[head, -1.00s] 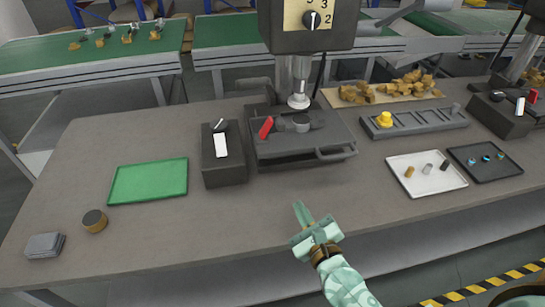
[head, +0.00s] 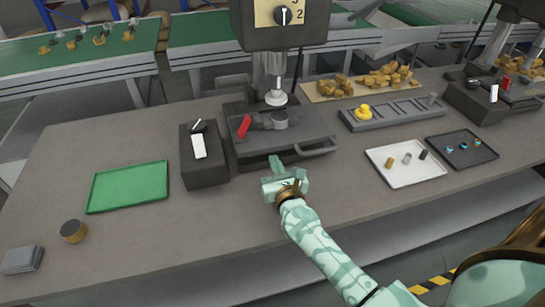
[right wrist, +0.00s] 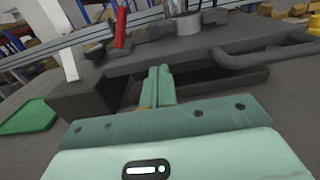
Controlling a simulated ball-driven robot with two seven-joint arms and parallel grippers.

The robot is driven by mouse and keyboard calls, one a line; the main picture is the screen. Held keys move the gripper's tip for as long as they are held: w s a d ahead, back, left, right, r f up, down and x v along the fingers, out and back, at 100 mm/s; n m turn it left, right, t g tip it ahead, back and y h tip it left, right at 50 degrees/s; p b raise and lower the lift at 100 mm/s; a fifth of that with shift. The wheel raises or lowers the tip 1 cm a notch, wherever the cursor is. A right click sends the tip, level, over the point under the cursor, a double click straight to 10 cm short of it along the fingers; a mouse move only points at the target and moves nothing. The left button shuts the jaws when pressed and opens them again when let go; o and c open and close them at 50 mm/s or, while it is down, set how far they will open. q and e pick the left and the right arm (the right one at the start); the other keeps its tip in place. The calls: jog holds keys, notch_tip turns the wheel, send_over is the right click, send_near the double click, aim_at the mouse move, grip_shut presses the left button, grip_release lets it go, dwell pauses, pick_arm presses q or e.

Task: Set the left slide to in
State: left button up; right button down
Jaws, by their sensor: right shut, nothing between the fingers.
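The left slide (head: 305,140) is the dark grey plate under the left press (head: 290,25), with a bar handle (head: 312,153) along its front edge. It carries a red lever (head: 244,126) and a small round grey part (head: 280,119). My right gripper (head: 277,162) is shut and empty, just in front of the slide and left of the handle. In the right wrist view its fingers (right wrist: 159,85) point at the slide's front, with the handle (right wrist: 262,48) to their right. Whether the fingertips touch the slide is unclear. My left gripper is out of view.
A dark box with a white lever (head: 203,165) stands left of the slide. A green tray (head: 128,188) lies farther left. A grey slotted rack (head: 392,114), a white tray (head: 405,173) and a black tray (head: 475,160) lie to the right. The table's front middle is clear.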

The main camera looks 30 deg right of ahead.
aim_at(269, 148)
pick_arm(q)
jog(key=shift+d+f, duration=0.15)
pick_arm(e)
jog(key=shift+x, duration=1.35)
jog(key=b+x, duration=0.1)
jog(key=x, duration=0.3)
jog(key=shift+r, duration=0.15)
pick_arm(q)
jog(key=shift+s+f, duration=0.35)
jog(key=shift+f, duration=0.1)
pick_arm(e)
jog(key=shift+r, duration=0.15)
